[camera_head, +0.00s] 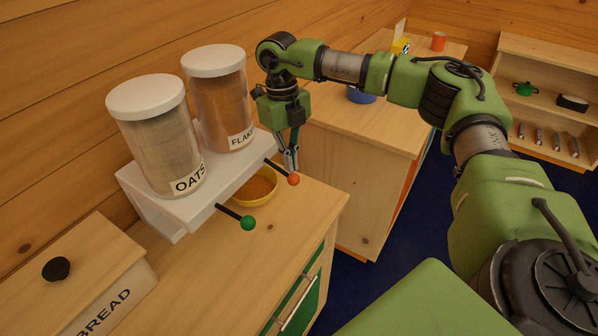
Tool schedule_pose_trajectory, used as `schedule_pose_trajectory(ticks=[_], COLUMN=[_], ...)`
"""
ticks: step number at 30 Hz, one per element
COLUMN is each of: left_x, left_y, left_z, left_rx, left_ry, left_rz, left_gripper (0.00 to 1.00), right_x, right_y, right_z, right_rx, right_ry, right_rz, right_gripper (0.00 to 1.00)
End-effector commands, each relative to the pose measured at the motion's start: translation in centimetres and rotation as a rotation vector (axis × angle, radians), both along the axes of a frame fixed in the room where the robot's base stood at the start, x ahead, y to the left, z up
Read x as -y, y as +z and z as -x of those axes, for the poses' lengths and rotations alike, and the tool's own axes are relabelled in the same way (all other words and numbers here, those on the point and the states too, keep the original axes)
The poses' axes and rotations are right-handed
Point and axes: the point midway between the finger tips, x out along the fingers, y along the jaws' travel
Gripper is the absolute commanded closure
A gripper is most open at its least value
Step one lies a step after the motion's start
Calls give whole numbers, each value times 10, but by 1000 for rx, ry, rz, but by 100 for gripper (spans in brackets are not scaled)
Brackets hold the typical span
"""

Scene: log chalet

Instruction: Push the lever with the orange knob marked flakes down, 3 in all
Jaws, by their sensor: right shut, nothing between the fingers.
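The white dispenser (205,187) stands on the wooden counter against the log wall. It carries a clear canister marked oats (165,145) on the left and one marked flakes (217,95) on the right. The lever with the orange knob (293,179) sticks out below the flakes canister. The lever with the green knob (248,222) is below the oats one. A yellow bowl (262,198) with brown contents sits under the dispenser's front. My right gripper (291,165) is shut and empty, pointing down just above the orange knob; whether it touches is unclear. My left gripper is out of view.
A bread box (125,285) with a black knob stands at the front left. A second wooden counter (375,130) behind bears a blue bowl (361,96) and an orange cup (438,41). A shelf (545,125) with small items stands at the right.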

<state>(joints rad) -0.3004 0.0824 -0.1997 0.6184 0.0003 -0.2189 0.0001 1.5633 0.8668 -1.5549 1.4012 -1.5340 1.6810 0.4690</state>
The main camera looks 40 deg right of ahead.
Motion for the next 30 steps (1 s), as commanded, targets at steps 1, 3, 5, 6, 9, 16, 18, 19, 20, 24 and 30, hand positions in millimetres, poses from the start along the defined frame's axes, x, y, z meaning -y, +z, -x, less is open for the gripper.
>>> schedule_pose_trajectory(ticks=[1, 3, 5, 6, 9, 16, 18, 19, 20, 24, 30], left_x=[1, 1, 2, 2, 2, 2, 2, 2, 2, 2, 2], left_y=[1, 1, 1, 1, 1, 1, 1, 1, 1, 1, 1], left_z=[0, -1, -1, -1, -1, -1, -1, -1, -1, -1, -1], left_rx=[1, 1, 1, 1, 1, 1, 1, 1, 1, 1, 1], left_ry=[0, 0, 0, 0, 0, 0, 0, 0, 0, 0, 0], left_rz=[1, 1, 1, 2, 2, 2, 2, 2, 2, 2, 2], left_gripper=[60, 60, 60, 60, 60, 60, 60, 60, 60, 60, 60], right_x=[-5, -5, -5, -5, -4, -3, -3, -3, -3, -3, -3], right_y=[15, 25, 34, 41, 56, 77, 79, 80, 80, 80, 80], right_z=[-7, -5, -4, -3, -1, 3, 3, 4, 4, 4, 4], right_rx=[28, 26, 25, 25, 22, 16, 15, 15, 14, 14, 13], right_ry=[8, 11, 13, 15, 17, 21, 22, 22, 22, 22, 22], right_rz=[-12, -12, -13, -13, -13, -12, -13, -13, -13, -13, -12], right_gripper=[100, 100, 100, 100, 100, 100, 100, 100, 100, 100, 100])
